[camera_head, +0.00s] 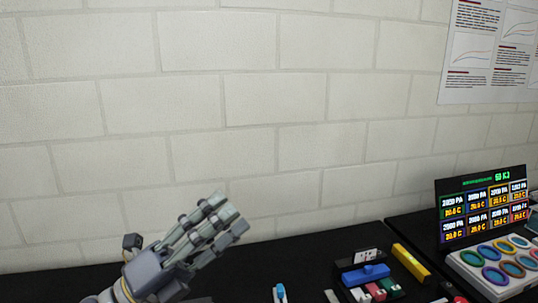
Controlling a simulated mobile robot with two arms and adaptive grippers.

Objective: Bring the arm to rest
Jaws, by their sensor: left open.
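My left gripper (222,222) is in the lower left of the head view, raised in front of the pale block wall and pointing up and to the right. It is open, and I see nothing between its fingers. Its wrist and part of my left arm show at the bottom edge. My right gripper does not show in this view.
A black table (312,258) runs along the wall. On it are a blue block (366,274), a yellow bar (411,262), a blue-and-white item (279,293), a display panel (482,207) and a tray of coloured rings (460,268). A poster (489,50) hangs upper right.

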